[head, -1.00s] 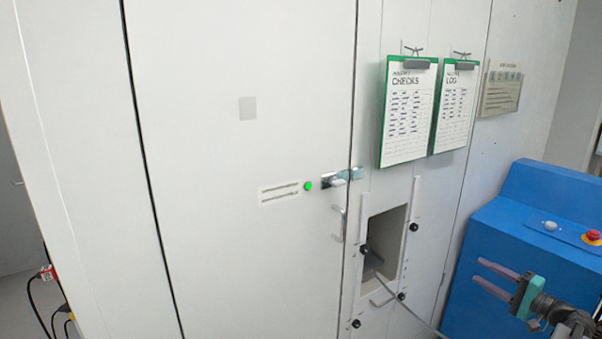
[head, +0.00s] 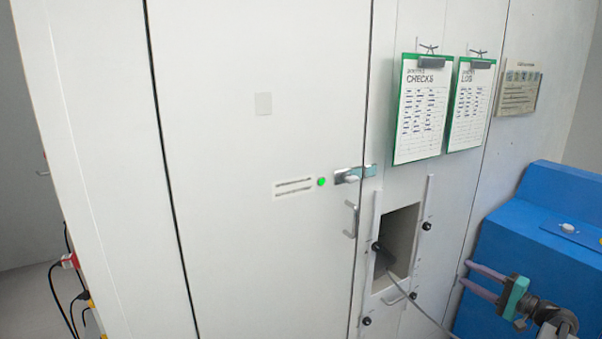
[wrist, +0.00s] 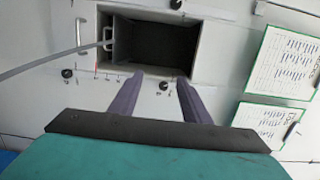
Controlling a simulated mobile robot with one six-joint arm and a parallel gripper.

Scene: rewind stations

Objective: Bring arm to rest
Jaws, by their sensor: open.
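My gripper (head: 474,279) is at the lower right of the head view, its two purple fingers apart and nothing between them. It is in front of the blue machine in that view. In the wrist view my gripper (wrist: 159,88) points toward a dark rectangular opening (wrist: 155,45) in the light grey cabinet. The same opening (head: 402,232) shows in the head view, left of the gripper. A grey cable (head: 428,314) runs out of the opening.
A blue machine (head: 520,240) stands at the right. Two clipboards (head: 422,110) (head: 470,105) hang above the opening. A latch (head: 352,175) and a green light (head: 321,182) are on the closed cabinet door (head: 260,230). Cables (head: 66,290) hang at the lower left.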

